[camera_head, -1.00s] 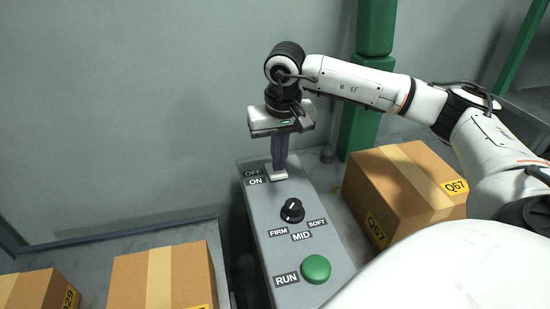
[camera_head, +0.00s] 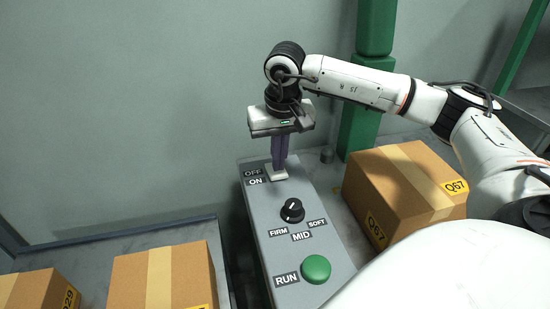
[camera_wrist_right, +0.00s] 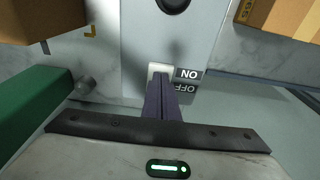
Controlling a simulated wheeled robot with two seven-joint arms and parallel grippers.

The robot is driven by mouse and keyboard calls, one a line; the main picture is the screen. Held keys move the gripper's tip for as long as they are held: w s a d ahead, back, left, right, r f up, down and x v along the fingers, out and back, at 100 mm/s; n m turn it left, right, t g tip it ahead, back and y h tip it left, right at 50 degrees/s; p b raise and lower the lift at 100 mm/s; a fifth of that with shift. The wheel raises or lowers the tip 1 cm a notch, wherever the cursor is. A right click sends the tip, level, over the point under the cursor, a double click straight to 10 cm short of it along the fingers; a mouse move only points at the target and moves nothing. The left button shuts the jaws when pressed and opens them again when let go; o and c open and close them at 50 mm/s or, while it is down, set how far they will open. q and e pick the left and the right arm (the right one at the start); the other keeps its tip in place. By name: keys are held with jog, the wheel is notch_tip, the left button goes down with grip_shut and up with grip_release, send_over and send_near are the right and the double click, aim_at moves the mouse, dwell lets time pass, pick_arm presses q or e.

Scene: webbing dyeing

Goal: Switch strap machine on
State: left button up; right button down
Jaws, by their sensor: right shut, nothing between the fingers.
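The grey control panel (camera_head: 265,210) of the strap machine stands in the middle of the head view. At its far end is a small pale switch (camera_head: 278,175) beside the OFF and ON labels; it also shows in the right wrist view (camera_wrist_right: 158,69). My right gripper (camera_head: 278,168) is shut and empty, pointing down with its dark fingertips at the switch. The fingers hide most of the switch, so its position is hard to tell. The black knob (camera_head: 292,210) points toward MID, and the green RUN button (camera_head: 316,268) is at the near end. My left gripper is not in view.
A cardboard box (camera_head: 405,190) marked Q67 stands right of the panel. Two more boxes (camera_head: 130,285) (camera_head: 25,292) stand at the lower left. A green post (camera_head: 372,80) rises behind, near my right arm. The wall behind is bare.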

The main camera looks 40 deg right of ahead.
aim_at(278, 174)
jog(key=shift+f, duration=0.35)
jog(key=shift+f+b, duration=0.45)
jog(key=shift+b, duration=0.05)
dwell(0.3)
jog(key=shift+r+p, duration=0.65)
jog(key=shift+r, duration=0.15)
notch_tip(278, 174, up, 3)
jog(key=shift+f+p, duration=0.1)
jog(key=shift+p, duration=1)
notch_tip(278, 174, up, 3)
jog(key=shift+f+p, duration=0.2)
jog(key=shift+p, duration=0.85)
jog(key=shift+r, duration=0.1)
